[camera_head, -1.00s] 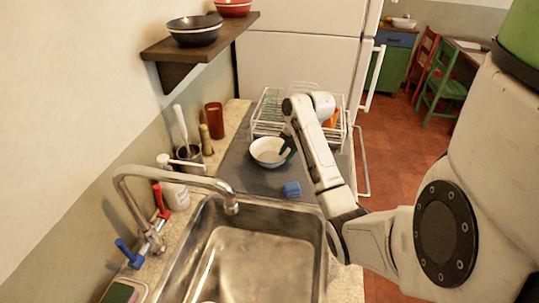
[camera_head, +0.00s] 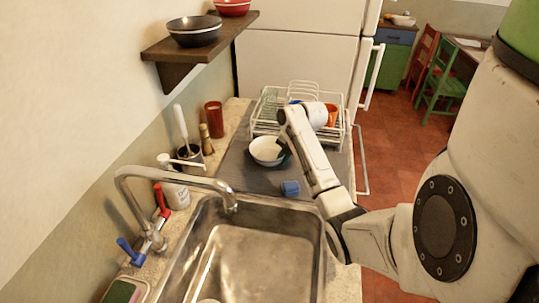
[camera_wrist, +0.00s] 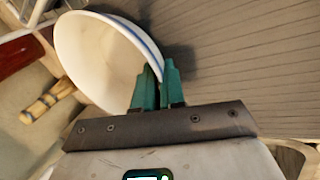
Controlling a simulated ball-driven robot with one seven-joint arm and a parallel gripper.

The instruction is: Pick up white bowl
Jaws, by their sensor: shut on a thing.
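The white bowl (camera_head: 266,151) is at the dark ribbed mat beside the dish rack in the head view. In the wrist view the white bowl (camera_wrist: 100,55) shows a blue line near its rim and looks tilted. My gripper (camera_wrist: 157,85) has teal fingers shut on the bowl's near wall, one finger on the inner side and one outside. In the head view my gripper (camera_head: 283,148) is at the bowl's right rim, partly hidden by my arm. I cannot tell whether the bowl's base touches the mat.
A white wire dish rack (camera_head: 262,122) with an orange mug (camera_head: 331,115) stands behind the bowl. A blue object (camera_head: 290,188) lies in front on the mat (camera_head: 245,178). The sink (camera_head: 250,260) and faucet (camera_head: 180,175) are nearer. A wall shelf (camera_head: 205,50) holds a black bowl (camera_head: 195,30).

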